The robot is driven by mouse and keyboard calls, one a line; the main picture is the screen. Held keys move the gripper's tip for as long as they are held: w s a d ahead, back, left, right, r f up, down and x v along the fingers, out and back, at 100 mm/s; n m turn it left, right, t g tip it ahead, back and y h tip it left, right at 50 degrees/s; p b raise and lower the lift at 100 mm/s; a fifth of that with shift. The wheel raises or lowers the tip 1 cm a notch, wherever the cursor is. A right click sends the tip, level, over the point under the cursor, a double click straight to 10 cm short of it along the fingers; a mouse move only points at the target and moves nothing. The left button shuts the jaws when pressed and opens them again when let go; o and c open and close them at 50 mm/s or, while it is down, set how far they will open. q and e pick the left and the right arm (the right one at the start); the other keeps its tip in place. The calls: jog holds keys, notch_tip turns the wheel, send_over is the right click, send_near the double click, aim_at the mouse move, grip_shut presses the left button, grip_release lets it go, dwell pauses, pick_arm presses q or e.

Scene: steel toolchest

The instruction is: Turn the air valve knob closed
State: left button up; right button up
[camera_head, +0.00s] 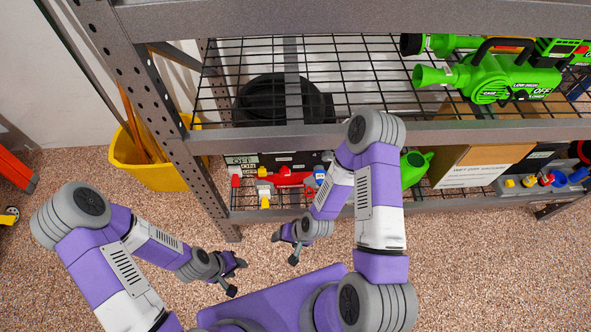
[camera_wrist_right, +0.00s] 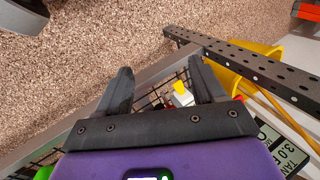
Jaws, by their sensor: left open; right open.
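A red assembly (camera_head: 285,178) with small coloured fittings sits on the lower shelf, behind the front rail. A white fitting with a yellow end (camera_head: 264,203) stands at its left front; it also shows in the right wrist view (camera_wrist_right: 181,90), between and beyond the fingers. I cannot tell for sure which part is the air valve knob. My right gripper (camera_head: 285,249) is open and empty, in front of the lower shelf and apart from the fittings; its fingers also show in the right wrist view (camera_wrist_right: 158,75). My left gripper (camera_head: 236,277) is open and empty, lower left, over the floor.
A perforated steel post (camera_head: 192,165) and the lower shelf's front rail (camera_head: 400,203) border the fittings. The wire shelf (camera_head: 350,65) hangs above, with green blowers (camera_head: 490,80). A yellow bucket (camera_head: 150,178) stands left. The speckled floor in front is clear.

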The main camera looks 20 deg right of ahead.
jog(key=w+a+f+m+t+b, duration=0.2)
jog(key=w+f+m+t, duration=0.2)
jog(key=w+m, duration=0.25)
jog(key=m+t+h+b, duration=0.6)
jog(key=m+t+h, duration=0.4)
jog(key=m, duration=1.5)
send_near(285, 176)
jog(key=w+d+t, duration=0.1)
jog(key=w, duration=0.1)
jog(key=shift+n+y, duration=0.25)
jog(key=shift+y, duration=0.05)
jog(key=x, duration=0.2)
jog(key=b+x, duration=0.1)
jog(key=x, duration=0.4)
jog(key=shift+f+b, duration=0.3)
jog(key=shift+b, duration=0.05)
jog(key=c, duration=1.1)
